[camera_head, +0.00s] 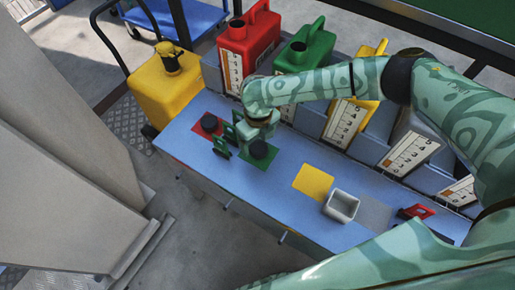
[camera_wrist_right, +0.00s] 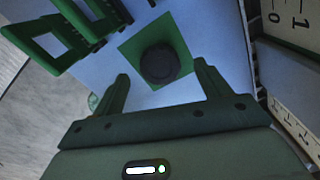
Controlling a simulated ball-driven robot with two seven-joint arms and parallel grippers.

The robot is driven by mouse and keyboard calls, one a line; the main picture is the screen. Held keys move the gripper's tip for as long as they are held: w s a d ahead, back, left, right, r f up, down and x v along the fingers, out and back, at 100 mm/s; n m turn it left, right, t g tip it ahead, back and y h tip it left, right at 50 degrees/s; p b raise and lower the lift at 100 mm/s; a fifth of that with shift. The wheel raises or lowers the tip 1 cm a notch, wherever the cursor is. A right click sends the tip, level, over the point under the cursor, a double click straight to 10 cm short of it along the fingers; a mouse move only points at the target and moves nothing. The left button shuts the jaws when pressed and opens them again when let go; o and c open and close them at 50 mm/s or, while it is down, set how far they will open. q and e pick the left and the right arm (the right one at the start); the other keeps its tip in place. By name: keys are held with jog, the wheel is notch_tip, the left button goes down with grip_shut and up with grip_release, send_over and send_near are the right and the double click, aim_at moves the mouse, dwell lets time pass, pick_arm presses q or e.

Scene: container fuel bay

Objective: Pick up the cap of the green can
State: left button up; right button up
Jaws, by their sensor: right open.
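The green can (camera_head: 322,43) stands behind the bench, its dark mouth open. A round black cap (camera_head: 258,150) lies on the green mat (camera_head: 268,163) on the bench. In the right wrist view the cap (camera_wrist_right: 159,64) rests on the green mat (camera_wrist_right: 132,47), ahead of and between the fingertips. My right gripper (camera_head: 246,131) is above the bench beside the cap; it also shows in the wrist view (camera_wrist_right: 163,80). Its fingers are apart with nothing between them; contact with the cap is not visible. My left gripper is not in view.
Another black cap (camera_head: 209,122) sits on a red mat (camera_head: 188,146). A green frame-like piece (camera_head: 221,149) stands near the bench's front edge. A yellow mat (camera_head: 312,181), white box (camera_head: 341,206) and red piece (camera_head: 416,211) lie right. Red (camera_head: 262,33) and yellow (camera_head: 366,108) cans line the back.

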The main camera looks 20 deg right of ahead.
aim_at(258, 146)
notch_tip(258, 146, down, 3)
jog(key=shift+f+b, duration=0.2)
jog(key=shift+b, duration=0.3)
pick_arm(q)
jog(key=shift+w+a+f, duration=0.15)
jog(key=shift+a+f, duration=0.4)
pick_arm(e)
jog(key=shift+r, duration=0.1)
jog(key=c, duration=1.1)
jog(key=shift+o, duration=0.2)
jog(key=shift+r, duration=0.1)
